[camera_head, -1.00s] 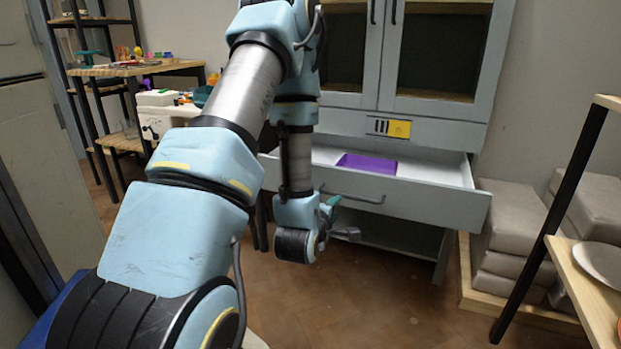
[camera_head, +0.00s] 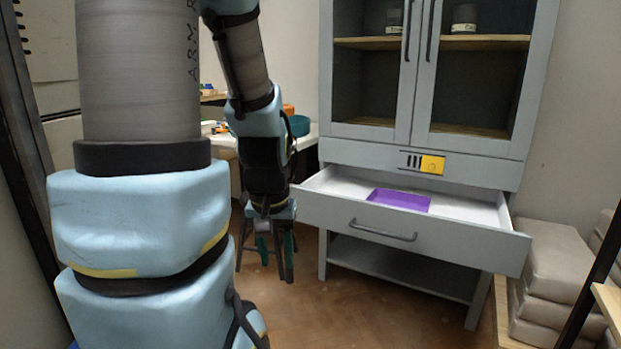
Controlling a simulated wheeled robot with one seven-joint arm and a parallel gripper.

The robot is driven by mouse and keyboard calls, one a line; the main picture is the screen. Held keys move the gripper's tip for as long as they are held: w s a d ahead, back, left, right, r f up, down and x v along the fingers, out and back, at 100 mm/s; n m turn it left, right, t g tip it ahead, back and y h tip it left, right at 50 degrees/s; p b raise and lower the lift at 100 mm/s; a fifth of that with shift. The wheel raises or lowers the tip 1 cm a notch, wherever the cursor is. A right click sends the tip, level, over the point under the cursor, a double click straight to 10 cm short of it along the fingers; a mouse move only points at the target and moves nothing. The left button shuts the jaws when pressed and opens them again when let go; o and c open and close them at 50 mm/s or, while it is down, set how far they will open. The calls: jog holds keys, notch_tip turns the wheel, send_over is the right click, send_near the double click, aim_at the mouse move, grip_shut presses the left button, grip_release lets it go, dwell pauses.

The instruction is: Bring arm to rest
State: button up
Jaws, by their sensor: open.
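My arm (camera_head: 140,220) fills the left side of the view, with its upper links raised and its forearm hanging down. My gripper (camera_head: 266,272) points down at the end of the forearm, left of the open drawer. Its fingers are apart and I see nothing between them. It hangs over the floor, and in the picture it is apart from the drawer front.
A grey cabinet drawer (camera_head: 410,240) stands pulled out, with a purple tray (camera_head: 400,199) inside. The glass-doored cabinet (camera_head: 425,155) rises behind it. Stacked grey bags (camera_head: 560,275) lie at the right. A white worktop (camera_head: 308,138) is behind my arm. Floor (camera_head: 370,318) is clear in front.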

notch_tip(320, 180, up, 29)
jog(key=p, duration=2.8)
jog(key=shift+s+f, duration=0.2)
jog(key=shift+s, duration=0.05)
jog(key=shift+o, duration=0.2)
jog(key=shift+a, duration=0.1)
